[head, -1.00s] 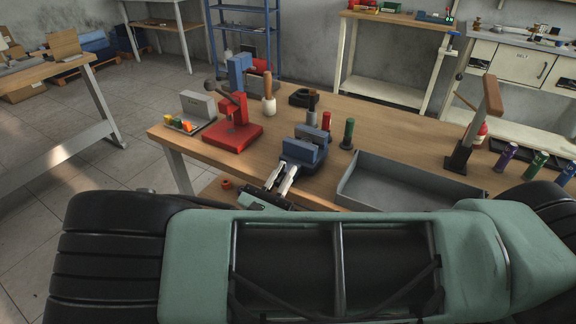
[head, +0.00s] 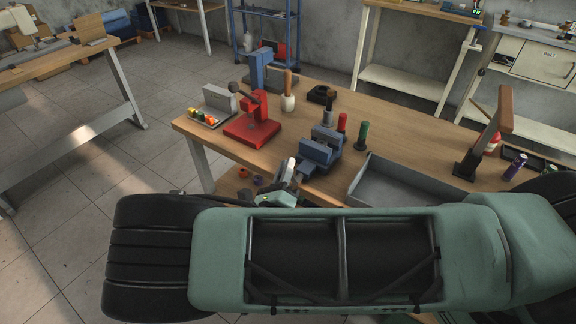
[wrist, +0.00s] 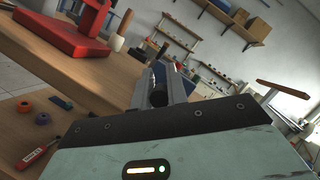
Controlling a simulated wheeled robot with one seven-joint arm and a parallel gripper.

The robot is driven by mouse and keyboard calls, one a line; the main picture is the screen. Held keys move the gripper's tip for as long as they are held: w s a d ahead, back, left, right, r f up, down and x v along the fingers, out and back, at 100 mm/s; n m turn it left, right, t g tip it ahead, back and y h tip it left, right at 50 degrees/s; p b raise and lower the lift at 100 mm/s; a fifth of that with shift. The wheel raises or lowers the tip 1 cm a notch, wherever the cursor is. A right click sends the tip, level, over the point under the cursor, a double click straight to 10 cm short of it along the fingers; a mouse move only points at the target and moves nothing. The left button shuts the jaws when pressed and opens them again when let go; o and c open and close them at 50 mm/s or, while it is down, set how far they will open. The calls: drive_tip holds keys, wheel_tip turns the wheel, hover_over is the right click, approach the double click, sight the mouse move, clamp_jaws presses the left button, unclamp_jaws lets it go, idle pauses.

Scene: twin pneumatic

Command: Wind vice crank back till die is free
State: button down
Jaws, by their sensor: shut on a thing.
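The blue vice (head: 320,150) stands at the front edge of the wooden workbench. My gripper (head: 290,168) is at the vice's near left side, low by the bench edge. In the wrist view my gripper's fingers (wrist: 166,84) are closed around a dark round piece (wrist: 158,98), which looks like the vice crank's handle. A bit of blue vice (wrist: 158,70) shows behind the fingers. The rest of the crank is hidden by the fingers. I cannot make out the die between the vice jaws.
A red press (head: 252,124) stands left of the vice, with a wooden-handled mallet (head: 288,98) behind. A grey tray (head: 385,185) lies further right. Small coloured rings (wrist: 42,118) sit on a lower shelf.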

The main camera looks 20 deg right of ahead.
drive_tip(key=shift+a+f+n, duration=0.15)
drive_tip(key=shift+f+n, duration=0.05)
drive_tip(key=shift+n, duration=0.2)
drive_tip(key=c, duration=1.4)
unclamp_jaws()
drive_tip(key=shift+w, duration=0.1)
drive_tip(key=b+v, duration=0.2)
drive_tip(key=v, duration=0.6)
drive_tip(key=b+v, duration=0.2)
drive_tip(key=v, duration=0.7)
drive_tip(key=shift+s+r, duration=0.15)
drive_tip(key=shift+s, duration=0.15)
